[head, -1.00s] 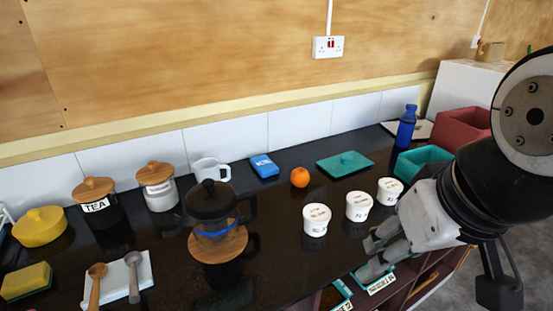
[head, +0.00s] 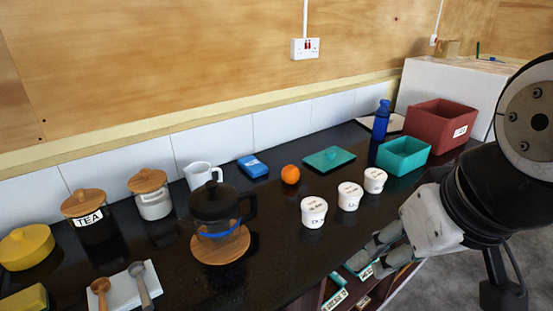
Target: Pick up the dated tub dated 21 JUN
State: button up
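Three white dated tubs stand in a slanting row on the black counter: a left tub (head: 313,212), a middle tub (head: 349,196) and a right tub (head: 375,180). Each has dark print on its lid and front, too small to read, so I cannot tell which is dated 21 JUN. My gripper (head: 368,258) is in front of the tubs, near the counter's front edge, pointing left. It is apart from all of them. Its grey fingers appear spread with nothing between them.
An orange (head: 290,174), a teal lid (head: 329,158), a blue bottle (head: 382,120) and a teal bin (head: 404,155) stand behind the tubs. A French press (head: 214,204) stands left. Labelled teal bins (head: 337,297) sit below the counter edge.

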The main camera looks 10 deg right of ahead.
aim_at(375, 179)
jog(key=i+l, duration=0.2)
jog(key=l, duration=0.15)
jog(key=i+l+u, duration=0.1)
jog(key=i+l, duration=0.25)
jog(key=l, duration=0.3)
jog(key=i+l+u, duration=0.1)
jog(key=l, duration=0.25)
jog(key=i+l, duration=0.25)
jog(key=l+u, duration=0.05)
jog(key=l, duration=0.05)
